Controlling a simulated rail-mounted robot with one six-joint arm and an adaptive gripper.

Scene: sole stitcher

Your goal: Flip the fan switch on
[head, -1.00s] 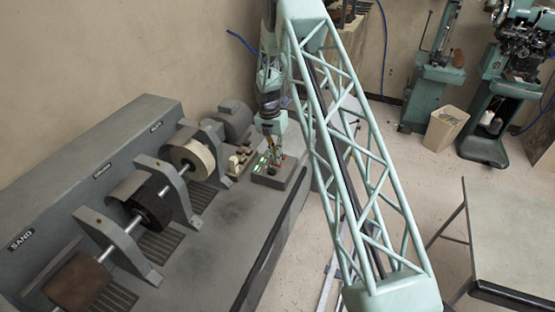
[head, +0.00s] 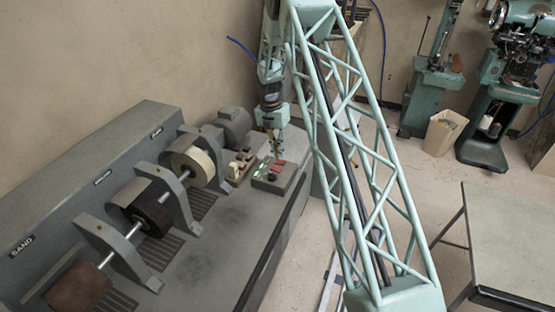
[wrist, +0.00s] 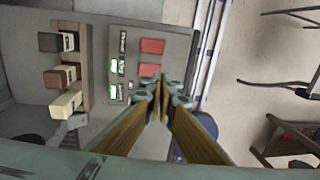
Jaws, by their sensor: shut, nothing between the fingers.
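A grey control box (head: 273,186) sits at the far right end of the grey machine bench. In the wrist view its panel (wrist: 181,45) carries two red squares (wrist: 152,46), two green-lit switches (wrist: 114,66) and small labels too blurred to read. I cannot tell which control is the fan switch. My gripper (wrist: 160,92) is shut and empty, its fingertips together over the panel, just below the lower red square in the wrist view. In the head view my gripper (head: 278,157) points down at the box. Contact with the panel cannot be told.
Dark, brown and cream blocks (wrist: 68,103) stand on a wooden holder (wrist: 85,60) left of the box. Sanding wheels (head: 150,215) on a shaft fill the bench to the left. A table (head: 510,235) and a bin (head: 445,132) stand at the right.

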